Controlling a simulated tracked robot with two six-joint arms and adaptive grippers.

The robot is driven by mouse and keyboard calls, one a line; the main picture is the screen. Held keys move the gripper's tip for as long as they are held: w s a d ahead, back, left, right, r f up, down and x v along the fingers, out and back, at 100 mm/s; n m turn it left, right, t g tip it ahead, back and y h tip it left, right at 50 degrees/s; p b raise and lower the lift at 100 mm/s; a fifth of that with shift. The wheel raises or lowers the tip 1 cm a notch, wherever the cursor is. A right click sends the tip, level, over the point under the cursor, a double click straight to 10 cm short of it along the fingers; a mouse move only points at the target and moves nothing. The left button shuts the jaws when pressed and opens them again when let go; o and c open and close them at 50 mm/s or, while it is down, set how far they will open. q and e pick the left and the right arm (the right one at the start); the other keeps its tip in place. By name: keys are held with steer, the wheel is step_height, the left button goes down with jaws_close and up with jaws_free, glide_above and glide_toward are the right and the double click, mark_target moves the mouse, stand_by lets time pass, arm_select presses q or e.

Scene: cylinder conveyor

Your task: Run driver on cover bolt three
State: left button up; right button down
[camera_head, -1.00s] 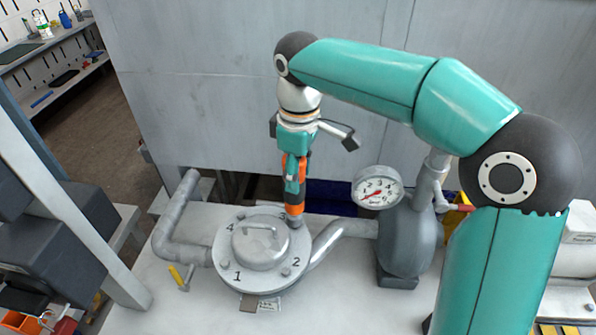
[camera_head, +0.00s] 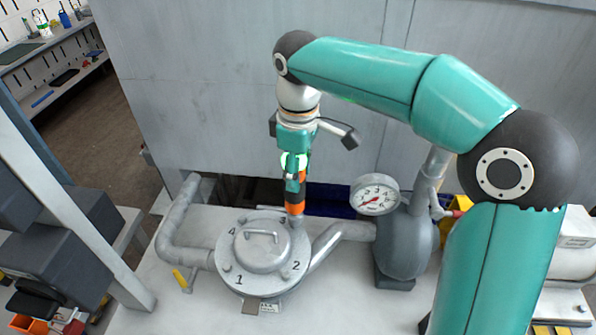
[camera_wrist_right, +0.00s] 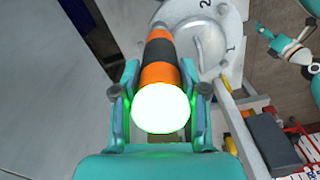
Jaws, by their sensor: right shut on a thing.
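My right gripper (camera_head: 293,172) is shut on an orange and black driver (camera_head: 295,203). It holds the driver nearly upright, tip down, at the far right rim of the round grey cover (camera_head: 262,246). The tip is at bolt three, beside the numeral 3, and hides that bolt; whether it is fully seated I cannot tell. The driver's top end glows white with a green rim. In the right wrist view the driver (camera_wrist_right: 158,72) lies between both fingers, with the cover (camera_wrist_right: 205,50) beyond it.
A pressure gauge (camera_head: 376,194) on a grey vessel (camera_head: 404,245) stands right of the cover. Grey pipes (camera_head: 179,238) join the cover on both sides. A yellow-handled valve (camera_head: 181,278) is at the left. A grey wall panel (camera_head: 200,100) rises behind.

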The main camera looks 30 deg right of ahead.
steer(key=shift+r, duration=0.5)
